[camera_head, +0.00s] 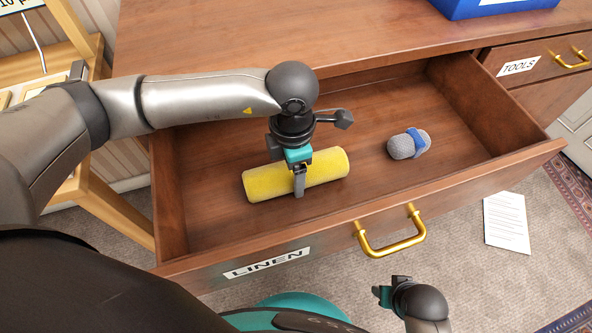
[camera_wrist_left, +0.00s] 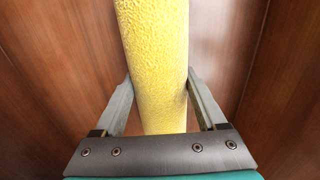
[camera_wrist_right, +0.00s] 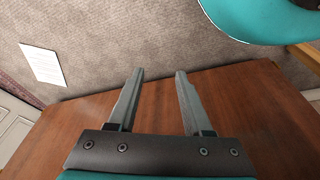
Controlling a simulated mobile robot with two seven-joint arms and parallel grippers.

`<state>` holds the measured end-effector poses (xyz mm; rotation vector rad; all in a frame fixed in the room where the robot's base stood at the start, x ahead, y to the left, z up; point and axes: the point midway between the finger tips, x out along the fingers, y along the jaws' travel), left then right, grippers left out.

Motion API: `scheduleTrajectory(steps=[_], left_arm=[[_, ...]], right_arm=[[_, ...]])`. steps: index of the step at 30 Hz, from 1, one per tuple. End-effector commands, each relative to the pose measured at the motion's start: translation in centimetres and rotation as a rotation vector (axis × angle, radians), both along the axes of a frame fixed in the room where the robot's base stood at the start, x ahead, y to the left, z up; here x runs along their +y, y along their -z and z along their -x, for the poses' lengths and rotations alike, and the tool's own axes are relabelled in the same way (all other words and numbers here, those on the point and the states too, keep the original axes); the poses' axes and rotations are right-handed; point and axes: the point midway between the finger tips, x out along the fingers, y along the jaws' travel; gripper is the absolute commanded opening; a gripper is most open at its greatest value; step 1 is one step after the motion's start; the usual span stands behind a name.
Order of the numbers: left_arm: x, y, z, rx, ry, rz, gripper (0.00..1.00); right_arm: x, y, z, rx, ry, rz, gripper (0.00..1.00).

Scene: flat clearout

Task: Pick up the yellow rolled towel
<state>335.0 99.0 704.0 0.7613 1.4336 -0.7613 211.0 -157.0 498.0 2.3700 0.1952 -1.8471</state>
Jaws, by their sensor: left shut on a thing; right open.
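The yellow rolled towel (camera_head: 325,167) lies in the open drawer labelled LINEN (camera_head: 220,222), left of the drawer's middle. My left gripper (camera_head: 299,182) reaches down over the towel and is shut on it near its middle. In the left wrist view the towel (camera_wrist_left: 158,60) runs between the two fingers (camera_wrist_left: 158,90), which touch its sides. I cannot tell whether the towel is clear of the drawer floor. My right gripper (camera_wrist_right: 155,85) is open and empty. In the head view only a part of it (camera_head: 385,293) shows, in front of the drawer.
A rolled grey sock bundle with a blue band (camera_head: 408,144) lies in the drawer to the right. A brass handle (camera_head: 392,240) sticks out from the drawer front. A blue box (camera_head: 480,8) stands on the top. A closed TOOLS drawer (camera_head: 540,62) is at right. Paper (camera_head: 506,222) lies on the carpet.

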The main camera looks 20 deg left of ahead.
Motion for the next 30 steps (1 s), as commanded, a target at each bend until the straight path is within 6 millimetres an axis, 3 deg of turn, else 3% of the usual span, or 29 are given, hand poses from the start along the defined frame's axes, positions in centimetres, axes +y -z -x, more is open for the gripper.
scheduleTrajectory(steps=[5, 17, 23, 30], left_arm=[[0.0, 0.0, 0.0, -0.001, 0.0, 0.001, 0.09], [0.0, -0.6, -0.1, -0.003, 0.0, 0.002, 0.09], [0.0, -2.7, -0.1, -0.003, 0.0, 0.001, 0.09], [0.0, -7.0, -0.1, -0.005, 0.0, 0.0, 0.09]], right_arm=[[0.0, 0.0, 0.0, 0.0, 0.0, 0.0, 0.5], [0.0, 0.0, 0.1, 0.002, 0.0, 0.0, 0.5], [-0.3, 1.4, 1.1, 0.026, -0.001, 0.006, 0.5], [-1.3, 4.0, 2.3, 0.036, -0.003, 0.019, 0.5]])
